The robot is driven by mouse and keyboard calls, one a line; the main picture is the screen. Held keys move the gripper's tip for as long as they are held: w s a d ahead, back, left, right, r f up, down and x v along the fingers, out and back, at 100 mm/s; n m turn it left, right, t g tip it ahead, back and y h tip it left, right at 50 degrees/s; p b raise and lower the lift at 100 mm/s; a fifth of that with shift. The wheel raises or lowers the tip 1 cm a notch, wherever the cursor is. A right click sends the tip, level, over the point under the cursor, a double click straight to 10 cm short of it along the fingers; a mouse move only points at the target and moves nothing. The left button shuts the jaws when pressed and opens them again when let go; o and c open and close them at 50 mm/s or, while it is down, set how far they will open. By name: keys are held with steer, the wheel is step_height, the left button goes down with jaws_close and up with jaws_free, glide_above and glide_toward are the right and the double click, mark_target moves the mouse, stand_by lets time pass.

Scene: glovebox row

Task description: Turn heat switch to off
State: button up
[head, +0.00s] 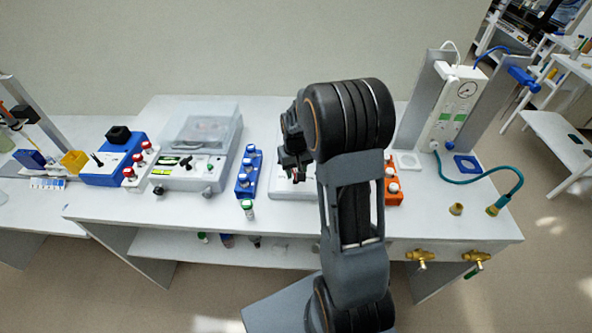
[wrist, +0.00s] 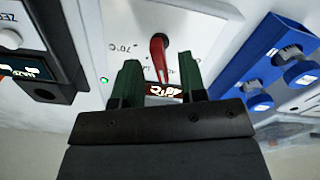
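In the wrist view a red lever switch (wrist: 159,54) stands out from a white panel (wrist: 205,18), which carries a "70°C" marking. It seems to be the heat switch; any off mark cannot be read. My gripper (wrist: 160,72) is open, its two green fingers on either side of the lever in the picture, with a gap on each side. Nothing is held. A small red display (wrist: 164,90) is partly hidden behind the gripper. In the head view my gripper (head: 291,172) is over the white device (head: 285,192), and my arm hides the switch.
A green light (wrist: 104,80) is lit on the panel. A blue rack with capped vials (head: 245,182) stands left of the device, an orange rack (head: 393,188) to its right. A clear-lidded machine (head: 205,135) is further left. The bench front (head: 290,232) is mostly clear.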

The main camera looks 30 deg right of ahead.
steer(key=shift+f, duration=0.4)
jaws_close()
